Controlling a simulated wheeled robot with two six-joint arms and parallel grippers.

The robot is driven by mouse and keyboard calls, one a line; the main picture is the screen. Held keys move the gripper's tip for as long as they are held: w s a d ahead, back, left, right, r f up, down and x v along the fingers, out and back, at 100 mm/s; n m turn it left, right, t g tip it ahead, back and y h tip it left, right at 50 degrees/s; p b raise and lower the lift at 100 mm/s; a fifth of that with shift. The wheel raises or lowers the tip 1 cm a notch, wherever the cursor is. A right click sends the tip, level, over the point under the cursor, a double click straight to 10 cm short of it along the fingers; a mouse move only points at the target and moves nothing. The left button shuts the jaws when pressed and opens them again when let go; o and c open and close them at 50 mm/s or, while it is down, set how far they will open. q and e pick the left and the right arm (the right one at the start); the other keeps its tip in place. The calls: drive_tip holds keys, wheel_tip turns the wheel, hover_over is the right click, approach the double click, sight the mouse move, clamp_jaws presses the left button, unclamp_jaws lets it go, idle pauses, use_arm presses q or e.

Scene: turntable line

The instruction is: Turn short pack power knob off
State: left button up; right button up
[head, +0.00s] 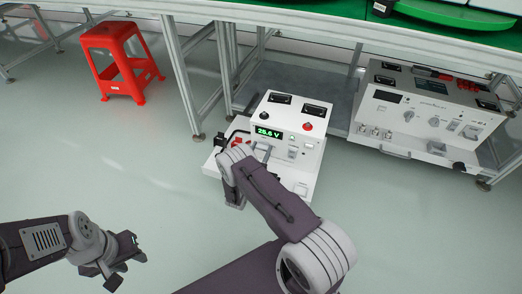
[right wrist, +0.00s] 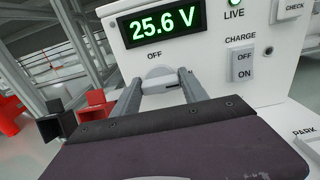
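The short pack (head: 290,120) is a white box on a low white base, with a lit green display (head: 268,132) reading 25.6 V. Its pale round knob (right wrist: 158,74), under an OFF label, is below the display in the right wrist view. My right gripper (right wrist: 160,83) has its fingers apart, one on each side of the knob; I cannot tell whether they touch it. In the head view, my right forearm hides most of this gripper and the knob. The knob's lower part is hidden in the wrist view. My left gripper (head: 121,262) is open and empty over the floor.
A CHARGE rocker switch (right wrist: 243,63) and a green LIVE light (right wrist: 235,3) are right of the knob. Red and black connectors (right wrist: 88,113) are at its left. A wider unit (head: 425,110) stands right, a red stool (head: 118,60) left.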

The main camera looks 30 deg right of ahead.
drive_tip(key=c, duration=0.7)
drive_tip(key=shift+n, duration=0.3)
drive_tip(key=n, duration=0.2)
drive_tip(key=shift+n+p, duration=0.3)
drive_tip(key=shift+p, duration=0.05)
drive_tip(key=n, duration=0.3)
drive_tip(key=shift+n, duration=0.3)
drive_tip(key=n, duration=0.5)
drive_tip(key=shift+w+a+f, duration=0.1)
drive_tip(key=shift+f, duration=0.05)
drive_tip(key=n, duration=0.6)
drive_tip(key=shift+f, duration=0.15)
drive_tip(key=shift+n, duration=0.3)
